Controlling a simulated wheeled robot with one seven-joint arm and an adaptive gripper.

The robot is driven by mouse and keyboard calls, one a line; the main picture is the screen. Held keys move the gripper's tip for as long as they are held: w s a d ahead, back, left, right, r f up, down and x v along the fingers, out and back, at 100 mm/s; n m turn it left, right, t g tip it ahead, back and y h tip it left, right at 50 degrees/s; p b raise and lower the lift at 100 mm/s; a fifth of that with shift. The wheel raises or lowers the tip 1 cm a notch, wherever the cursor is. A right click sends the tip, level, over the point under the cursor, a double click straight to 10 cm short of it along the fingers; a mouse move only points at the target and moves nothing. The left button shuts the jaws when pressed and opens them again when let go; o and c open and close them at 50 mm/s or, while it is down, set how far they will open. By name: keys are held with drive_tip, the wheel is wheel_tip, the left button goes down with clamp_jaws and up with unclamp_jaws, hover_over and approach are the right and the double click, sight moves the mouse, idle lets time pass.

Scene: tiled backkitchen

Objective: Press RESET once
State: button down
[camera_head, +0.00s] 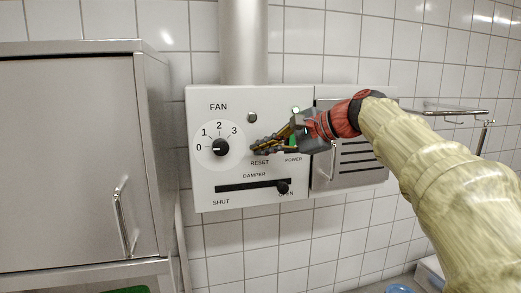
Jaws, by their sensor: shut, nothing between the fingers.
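A white control panel (207,178) hangs on the tiled wall under a vertical duct. The RESET label (260,162) is printed near its middle. My gripper (256,148) is shut and empty, with its fingertips just above that label in the picture. The RESET button itself cannot be made out; the fingers cover the area above the label. I cannot tell whether the fingertips touch the panel.
The FAN dial (221,148) points at 0, close left of my fingertips. The DAMPER slider knob (283,187) sits at OPEN below. A round grey fitting (252,117) is above. A steel cabinet (70,160) stands left; a louvred steel box (352,165) adjoins the panel.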

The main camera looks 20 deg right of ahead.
drive_tip(key=shift+s, duration=0.6)
drive_tip(key=s+b, duration=0.2)
drive_tip(key=s, duration=0.3)
idle(0.3)
idle(0.4)
